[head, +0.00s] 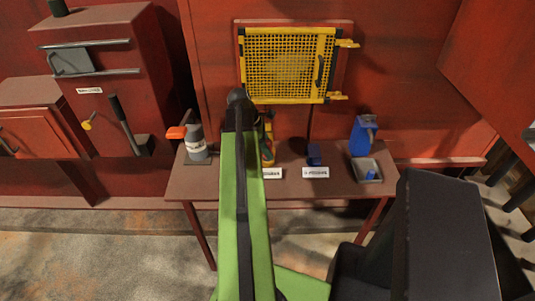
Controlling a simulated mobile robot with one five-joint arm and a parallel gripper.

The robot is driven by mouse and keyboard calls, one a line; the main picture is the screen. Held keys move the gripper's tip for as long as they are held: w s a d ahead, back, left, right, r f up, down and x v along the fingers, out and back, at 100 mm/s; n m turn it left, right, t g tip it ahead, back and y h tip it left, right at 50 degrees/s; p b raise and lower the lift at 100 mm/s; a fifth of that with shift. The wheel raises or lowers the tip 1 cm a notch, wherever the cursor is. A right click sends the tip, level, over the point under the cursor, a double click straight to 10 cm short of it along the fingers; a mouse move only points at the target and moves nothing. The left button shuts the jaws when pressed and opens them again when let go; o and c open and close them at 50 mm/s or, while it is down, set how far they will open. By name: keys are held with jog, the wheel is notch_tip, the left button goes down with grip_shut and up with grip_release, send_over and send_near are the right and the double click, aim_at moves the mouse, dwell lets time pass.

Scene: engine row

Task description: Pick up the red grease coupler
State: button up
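A red and yellow item (267,147) stands on the brown table (335,185), behind a small white label, and my green arm hides its left part. It may be the red grease coupler, but I cannot tell for sure. The end of my arm, with my gripper (238,98), shows as a dark shape just left of and above this item in the picture. The fingers cannot be made out, so I cannot tell if they are open or shut. I see nothing clearly held.
A grey bottle-like item (197,146) with an orange-red part stands at the table's left. A yellow mesh panel (288,65) hangs behind.

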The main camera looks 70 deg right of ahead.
grip_shut()
dwell(0.3)
